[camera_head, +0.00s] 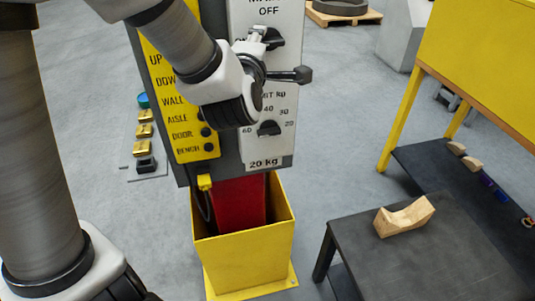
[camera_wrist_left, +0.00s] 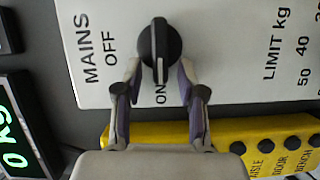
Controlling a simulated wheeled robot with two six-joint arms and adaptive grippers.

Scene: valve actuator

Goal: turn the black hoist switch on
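The black hoist switch (camera_head: 272,38) is on the white panel below the MAINS and OFF lettering. In the left wrist view, the switch (camera_wrist_left: 160,50) has its handle and white line pointing down the picture at the ON mark. OFF is to its left there. My left gripper (camera_wrist_left: 158,68) is open in front of the panel. Its two fingertips stand on either side of the handle's lower end, with a gap visible on both sides. In the head view, the left gripper (camera_head: 256,38) reaches the switch from the left, partly hidden by my wrist. My right gripper is not in view.
A black limit dial (camera_head: 269,129) sits lower on the panel. A yellow button strip (camera_head: 182,120) is to the left. A yellow box-shaped base (camera_head: 245,262) stands below. A dark table (camera_head: 355,240) with a wooden cradle (camera_head: 404,216) is at right. A green display (camera_wrist_left: 12,130) reads 0 kg.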

